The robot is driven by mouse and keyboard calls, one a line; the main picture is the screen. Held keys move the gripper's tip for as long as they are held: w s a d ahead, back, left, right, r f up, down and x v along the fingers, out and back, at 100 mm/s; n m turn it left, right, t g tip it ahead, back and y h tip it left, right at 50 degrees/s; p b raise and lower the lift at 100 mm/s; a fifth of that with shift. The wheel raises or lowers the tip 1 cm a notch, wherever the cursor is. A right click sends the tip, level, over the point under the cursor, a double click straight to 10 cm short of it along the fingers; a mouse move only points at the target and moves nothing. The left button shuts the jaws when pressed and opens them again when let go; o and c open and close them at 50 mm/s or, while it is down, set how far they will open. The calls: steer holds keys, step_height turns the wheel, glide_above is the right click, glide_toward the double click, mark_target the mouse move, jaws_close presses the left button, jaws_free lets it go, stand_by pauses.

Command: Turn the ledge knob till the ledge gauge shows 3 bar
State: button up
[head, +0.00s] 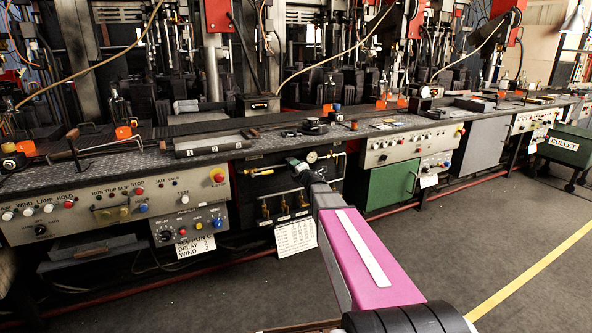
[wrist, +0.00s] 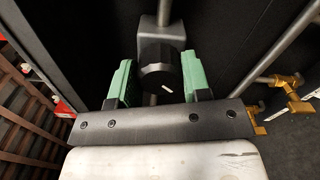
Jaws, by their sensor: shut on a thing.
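The knob (wrist: 157,72) is black and round with a short white mark on its face, in the middle of the wrist view. It sits on a grey block on a pipe. My gripper (wrist: 160,78) has its two green finger pads on either side of the knob and is shut on it. In the head view my gripper (head: 296,166) reaches the dark panel under the bench edge and hides the knob. A small white gauge (head: 312,157) shows just right of my gripper. Its needle is too small to read, and no gauge face shows in the wrist view.
Brass valves (head: 284,207) hang under the panel; brass fittings also show right in the wrist view (wrist: 288,88). Control panels (head: 112,200) lie to the left, a green cabinet (head: 392,186) to the right. The bench top (head: 250,150) above carries tools. The floor in front is open.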

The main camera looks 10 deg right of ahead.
steer(key=shift+n, duration=0.6)
steer(key=o, duration=0.9)
steer(key=shift+s, duration=0.15)
steer(key=v, duration=1)
steer(key=shift+s, duration=0.3)
steer(key=shift+d, duration=0.1)
